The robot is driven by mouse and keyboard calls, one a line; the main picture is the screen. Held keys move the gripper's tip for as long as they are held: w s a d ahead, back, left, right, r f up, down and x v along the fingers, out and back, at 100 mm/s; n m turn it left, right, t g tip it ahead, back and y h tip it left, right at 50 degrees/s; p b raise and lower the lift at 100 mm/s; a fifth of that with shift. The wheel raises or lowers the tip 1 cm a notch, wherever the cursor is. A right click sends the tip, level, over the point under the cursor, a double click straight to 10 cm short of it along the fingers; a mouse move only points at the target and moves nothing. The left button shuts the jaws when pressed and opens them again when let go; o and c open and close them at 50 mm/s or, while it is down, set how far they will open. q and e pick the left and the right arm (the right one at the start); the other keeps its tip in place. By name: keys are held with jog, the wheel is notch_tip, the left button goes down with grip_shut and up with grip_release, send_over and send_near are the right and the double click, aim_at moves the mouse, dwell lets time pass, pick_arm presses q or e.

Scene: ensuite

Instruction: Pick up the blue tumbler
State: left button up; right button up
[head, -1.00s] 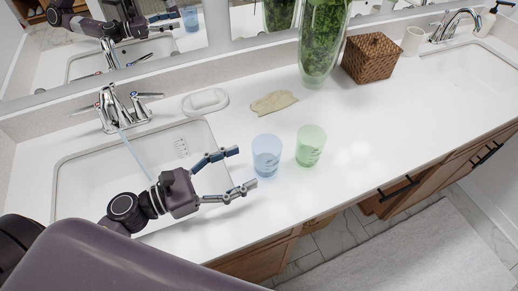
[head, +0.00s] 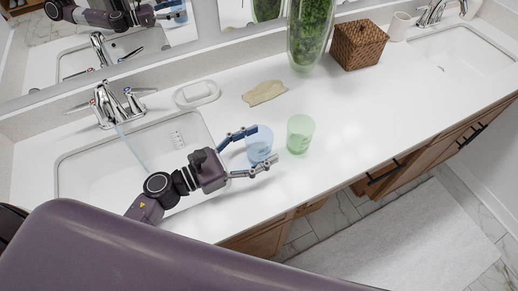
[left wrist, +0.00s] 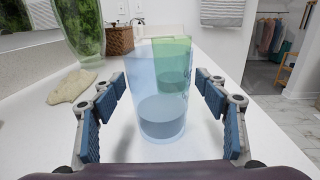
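The blue tumbler (head: 259,146) is translucent and stands upright on the white counter, right of the left sink. My left gripper (head: 262,147) is open, with one finger on each side of the tumbler. In the left wrist view the blue tumbler (left wrist: 157,100) stands between the two spread fingers of my gripper (left wrist: 164,105), with gaps seen on both sides. A green tumbler (head: 300,134) stands just beyond it; in the left wrist view it shows partly behind the blue one (left wrist: 176,58). My right gripper is not in view.
A beige cloth (head: 265,93), a soap dish (head: 197,93), a plant vase (head: 309,38) and a wicker box (head: 358,45) stand toward the mirror. The left sink (head: 90,165) lies under my arm. The counter right of the green tumbler is clear.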

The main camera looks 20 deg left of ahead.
pick_arm(q)
jog(key=c, duration=1.3)
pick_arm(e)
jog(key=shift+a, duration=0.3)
pick_arm(q)
jog(key=shift+r, duration=0.15)
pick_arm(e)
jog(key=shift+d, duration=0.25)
pick_arm(q)
jog(key=shift+r, duration=1.05)
notch_tip(320, 180, up, 18)
jog(key=p, duration=0.6)
jog(key=shift+f, duration=0.2)
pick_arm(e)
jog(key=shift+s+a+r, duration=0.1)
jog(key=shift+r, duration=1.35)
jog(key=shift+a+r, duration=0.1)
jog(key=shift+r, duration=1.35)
pick_arm(q)
jog(key=shift+a+f, duration=0.1)
